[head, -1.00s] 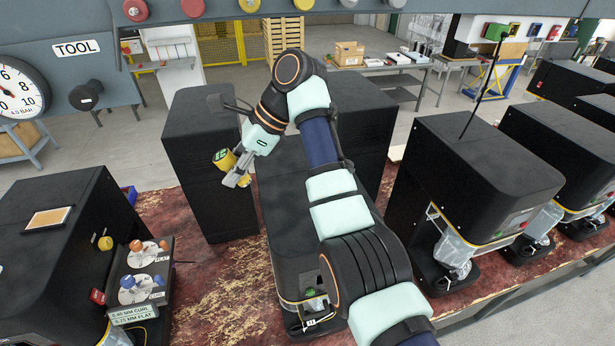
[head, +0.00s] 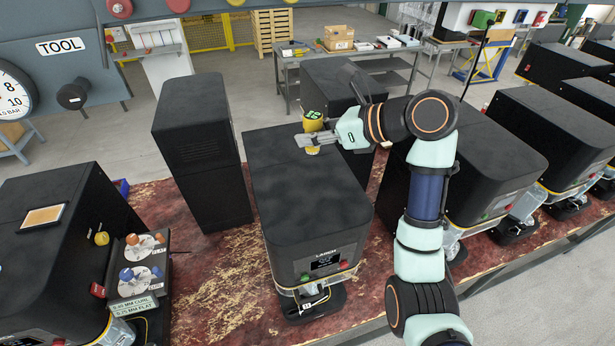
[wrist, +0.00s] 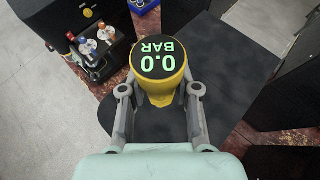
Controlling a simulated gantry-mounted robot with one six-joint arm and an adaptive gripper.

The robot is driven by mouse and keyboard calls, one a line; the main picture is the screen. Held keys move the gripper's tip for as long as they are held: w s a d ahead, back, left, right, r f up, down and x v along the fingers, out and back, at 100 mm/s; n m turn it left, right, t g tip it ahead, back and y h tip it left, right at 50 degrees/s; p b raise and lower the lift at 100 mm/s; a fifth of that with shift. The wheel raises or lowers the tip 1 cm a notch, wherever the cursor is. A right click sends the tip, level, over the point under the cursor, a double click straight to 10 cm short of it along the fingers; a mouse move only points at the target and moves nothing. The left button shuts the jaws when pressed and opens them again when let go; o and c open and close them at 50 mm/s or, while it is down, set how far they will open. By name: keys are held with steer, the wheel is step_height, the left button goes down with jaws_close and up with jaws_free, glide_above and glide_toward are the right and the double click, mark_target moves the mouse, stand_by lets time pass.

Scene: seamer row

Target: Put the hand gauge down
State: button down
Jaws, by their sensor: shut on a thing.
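The hand gauge (head: 313,122) is a yellow body with a dark round display on top. In the wrist view the gauge (wrist: 160,62) reads "0.0 BAR" in green, upside down in the picture. My gripper (head: 312,141) is shut on the gauge, with one finger on each side of it. The gauge looks upright. I cannot tell whether its base touches that top or hangs above it.
A tall black cabinet (head: 195,140) stands left of this seamer, and more black seamers (head: 545,125) stand to the right. A small panel with knobs (head: 140,265) is at the lower left. The seamer's front top is clear. A pressure dial (head: 12,90) hangs at the left edge.

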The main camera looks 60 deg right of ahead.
step_height(320, 180, down, 15)
steer(key=shift+r+p, duration=0.15)
steer(key=shift+p, duration=0.4)
steer(key=c, duration=0.8)
jaws_free()
steer(key=shift+c, duration=0.2)
steer(key=b+v, duration=0.1)
steer(key=v, duration=1.1)
steer(key=shift+w+b, duration=0.1)
steer(key=shift+b, duration=0.25)
steer(key=shift+r, duration=0.1)
steer(key=shift+a, duration=0.15)
